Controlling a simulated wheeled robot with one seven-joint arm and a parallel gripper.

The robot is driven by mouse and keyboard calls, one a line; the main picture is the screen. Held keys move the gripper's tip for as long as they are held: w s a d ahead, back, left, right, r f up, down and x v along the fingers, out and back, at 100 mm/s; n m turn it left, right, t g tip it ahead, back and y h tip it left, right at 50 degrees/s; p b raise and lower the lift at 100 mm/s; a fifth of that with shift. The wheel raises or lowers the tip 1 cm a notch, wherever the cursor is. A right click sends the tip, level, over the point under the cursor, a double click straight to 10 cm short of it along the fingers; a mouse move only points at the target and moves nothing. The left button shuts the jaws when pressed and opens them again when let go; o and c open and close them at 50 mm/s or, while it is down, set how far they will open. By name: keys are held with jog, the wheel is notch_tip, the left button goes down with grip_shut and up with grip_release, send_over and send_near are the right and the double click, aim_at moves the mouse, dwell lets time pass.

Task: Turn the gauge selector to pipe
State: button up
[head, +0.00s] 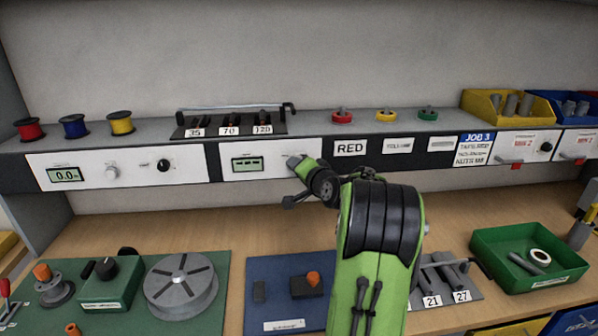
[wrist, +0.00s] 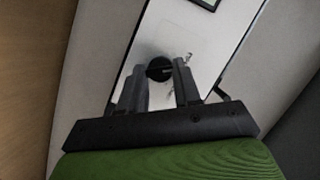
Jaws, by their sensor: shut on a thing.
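The gauge panel (head: 228,164) is a white plate on the shelf front, with a small green display (head: 247,163) at its left. My gripper (head: 297,162) reaches the right part of this panel and covers the selector in the head view. In the wrist view, the selector knob (wrist: 159,67) is round and dark, on the white plate. My gripper (wrist: 161,80) has one finger on each side of the knob and is shut on it. The selector's pointing direction and its marks are too small and blurred to read.
A neighbouring panel with a display (head: 66,174) and a black knob (head: 163,165) is to the left. A rack of tools (head: 231,124) stands on the shelf above. The bench below holds a green board with a grey disc (head: 181,286) and a green tray (head: 527,258).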

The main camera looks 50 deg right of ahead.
jog(key=shift+a+n+g, duration=0.1)
jog(key=shift+n+g, duration=0.3)
jog(key=shift+n, duration=0.2)
dwell(0.3)
jog(key=o, duration=1.1)
jog(key=shift+c, duration=0.2)
jog(key=b+v, duration=0.1)
jog(key=v, duration=1.4)
jog(key=shift+s+a, duration=0.2)
jog(key=shift+a, duration=0.1)
